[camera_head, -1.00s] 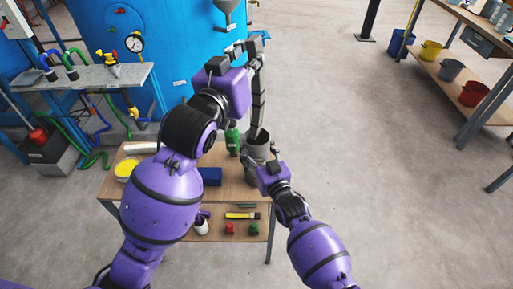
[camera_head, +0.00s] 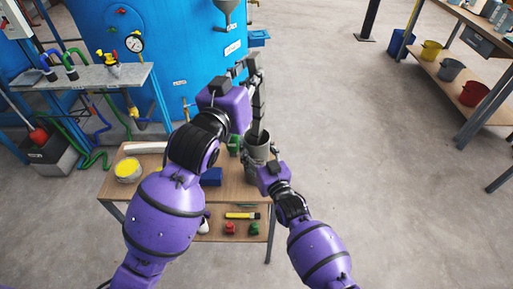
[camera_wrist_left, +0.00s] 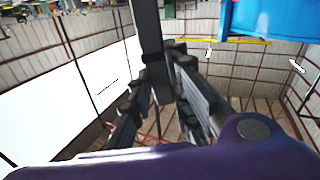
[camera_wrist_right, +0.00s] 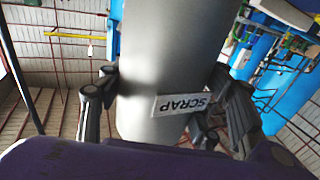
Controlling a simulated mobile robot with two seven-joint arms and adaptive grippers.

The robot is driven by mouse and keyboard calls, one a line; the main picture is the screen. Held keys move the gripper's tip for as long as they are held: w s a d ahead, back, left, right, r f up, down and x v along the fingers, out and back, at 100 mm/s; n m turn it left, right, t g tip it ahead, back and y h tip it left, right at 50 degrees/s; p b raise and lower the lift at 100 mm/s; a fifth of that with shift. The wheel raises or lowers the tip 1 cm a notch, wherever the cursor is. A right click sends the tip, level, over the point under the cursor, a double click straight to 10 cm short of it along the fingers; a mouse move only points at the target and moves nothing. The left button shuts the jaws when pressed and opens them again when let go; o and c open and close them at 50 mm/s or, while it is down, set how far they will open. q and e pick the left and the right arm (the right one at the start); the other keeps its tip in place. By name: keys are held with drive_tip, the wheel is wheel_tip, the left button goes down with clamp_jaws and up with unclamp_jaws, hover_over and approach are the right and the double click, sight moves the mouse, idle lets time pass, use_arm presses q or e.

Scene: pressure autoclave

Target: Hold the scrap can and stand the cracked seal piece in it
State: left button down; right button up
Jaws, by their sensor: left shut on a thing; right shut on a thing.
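The cracked seal piece (camera_head: 259,108) is a long dark strip with paler bands, held about upright. My left gripper (camera_head: 252,70) is shut on its upper part, and the strip also shows in the left wrist view (camera_wrist_left: 148,28). Its lower end overlaps the mouth of the grey scrap can (camera_head: 257,153); how deep it reaches inside is hidden. The can stands at the right edge of the small wooden table. My right gripper (camera_head: 262,166) is shut on the can from the near side. In the right wrist view the can (camera_wrist_right: 165,60) bears a SCRAP label between the fingers.
The table (camera_head: 222,197) also holds a blue box (camera_head: 211,177), a green bottle (camera_head: 234,146) and a yellow-topped tub (camera_head: 128,170). The blue tank (camera_head: 165,60) stands close behind. Open floor lies to the right.

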use_arm(q)
wheel_tip(320, 180, down, 16)
idle(3.5)
drive_tip(key=shift+f, duration=0.1)
drive_tip(key=c, duration=1.6)
unclamp_jaws()
drive_tip(key=shift+o, duration=0.2)
drive_tip(key=shift+f, duration=0.1)
